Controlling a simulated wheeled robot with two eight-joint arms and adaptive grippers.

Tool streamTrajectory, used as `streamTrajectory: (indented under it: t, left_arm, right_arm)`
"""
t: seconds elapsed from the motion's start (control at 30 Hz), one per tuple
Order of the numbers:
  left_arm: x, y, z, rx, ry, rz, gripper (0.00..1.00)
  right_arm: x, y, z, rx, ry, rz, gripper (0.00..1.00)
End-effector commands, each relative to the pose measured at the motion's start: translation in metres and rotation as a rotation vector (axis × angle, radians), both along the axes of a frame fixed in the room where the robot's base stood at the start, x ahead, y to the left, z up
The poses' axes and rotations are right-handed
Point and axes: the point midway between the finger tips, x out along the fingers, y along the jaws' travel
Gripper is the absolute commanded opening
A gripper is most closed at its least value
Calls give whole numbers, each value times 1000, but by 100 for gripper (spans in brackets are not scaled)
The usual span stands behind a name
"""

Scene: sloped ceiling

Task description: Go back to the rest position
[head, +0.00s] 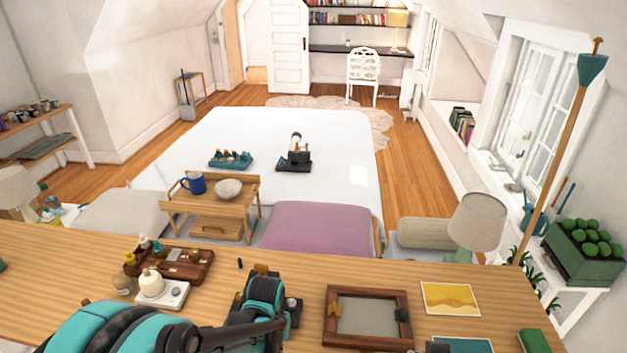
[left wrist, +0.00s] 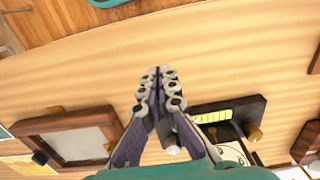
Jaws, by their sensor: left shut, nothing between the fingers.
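My left gripper (left wrist: 160,75) shows in the left wrist view with its two fingers together and nothing between them. It is over a bare strip of the wooden table (left wrist: 210,55). In the head view my teal and black left arm comes in along the bottom edge; I cannot make out its fingertips there. A dark device (left wrist: 230,115) with a yellow-green strip and a brass knob lies beside the fingers in the wrist view, partly hidden by them. My right gripper is not in view.
A wooden frame (head: 327,316) lies right of my arm, with a yellow picture (head: 450,298) beyond it. A bed (head: 320,130) is behind the table.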

Motion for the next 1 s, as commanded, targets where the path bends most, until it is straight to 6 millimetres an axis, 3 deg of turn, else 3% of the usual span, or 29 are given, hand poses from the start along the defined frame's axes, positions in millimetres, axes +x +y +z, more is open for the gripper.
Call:
streamTrajectory:
  t: [0.27, 0.6, 0.8, 1.0]
  left_arm:
    - [-10, 12, 34, -13, -132, 9, 0]
    - [-48, 34, 83, -20, -428, 24, 0]
    - [-68, 43, 91, -14, -561, 31, 0]
    - [-75, 46, 94, -10, -616, 33, 0]
  right_arm:
    - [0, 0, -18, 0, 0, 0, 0]
    - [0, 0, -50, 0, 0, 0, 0]
    - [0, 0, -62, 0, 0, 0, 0]
    - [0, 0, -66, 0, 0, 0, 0]
